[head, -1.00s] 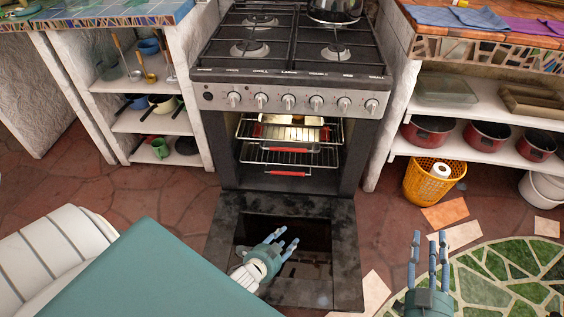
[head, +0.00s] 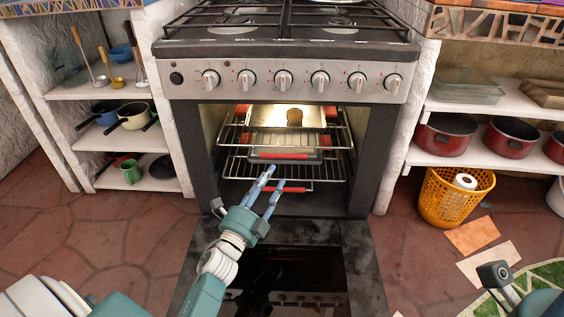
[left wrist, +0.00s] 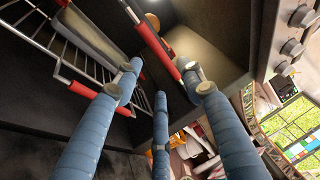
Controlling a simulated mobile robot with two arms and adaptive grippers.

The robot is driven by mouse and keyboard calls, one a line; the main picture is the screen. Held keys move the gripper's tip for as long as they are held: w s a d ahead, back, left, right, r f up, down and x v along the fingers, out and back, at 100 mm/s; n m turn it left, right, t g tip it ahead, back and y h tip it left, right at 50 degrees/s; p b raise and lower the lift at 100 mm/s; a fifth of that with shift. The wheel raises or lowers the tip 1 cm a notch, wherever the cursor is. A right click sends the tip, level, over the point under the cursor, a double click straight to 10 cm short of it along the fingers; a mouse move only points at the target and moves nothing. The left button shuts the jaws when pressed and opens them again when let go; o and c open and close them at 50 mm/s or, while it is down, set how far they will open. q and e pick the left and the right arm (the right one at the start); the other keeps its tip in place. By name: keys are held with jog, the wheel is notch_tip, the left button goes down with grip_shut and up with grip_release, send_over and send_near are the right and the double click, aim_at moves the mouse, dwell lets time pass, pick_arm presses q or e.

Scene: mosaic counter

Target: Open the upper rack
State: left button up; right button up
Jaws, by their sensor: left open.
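The oven stands open with two wire racks inside. The upper rack (head: 337,137) has a red front handle (head: 278,156), and what looks like that handle is the long red bar (left wrist: 155,42) in the left wrist view. The lower rack (head: 240,170) has its own red handle (head: 292,187); it shows in the left wrist view (left wrist: 83,90). My left gripper (head: 271,179) is open and empty, its fingers pointing into the oven just below the upper handle. In the left wrist view its fingers (left wrist: 160,85) are spread close to the handles. Contact is not clear. Part of my right arm shows at lower right; its jaws cannot be read.
The lowered oven door (head: 365,265) lies below my left arm. A tray (head: 295,118) with something on it sits inside, under the light. Shelves with pots flank the oven. A yellow basket (head: 450,200) stands at right on the tiled floor.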

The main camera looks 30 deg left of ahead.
aim_at(284, 157)
pick_arm(q)
jog(key=w, duration=0.3)
jog(key=w+r+b, duration=0.1)
jog(key=w, duration=0.2)
jog(key=w+b, duration=0.1)
jog(key=w, duration=0.2)
jog(key=shift+w+a+r, duration=0.25)
jog(key=shift+r, duration=0.05)
grip_shut()
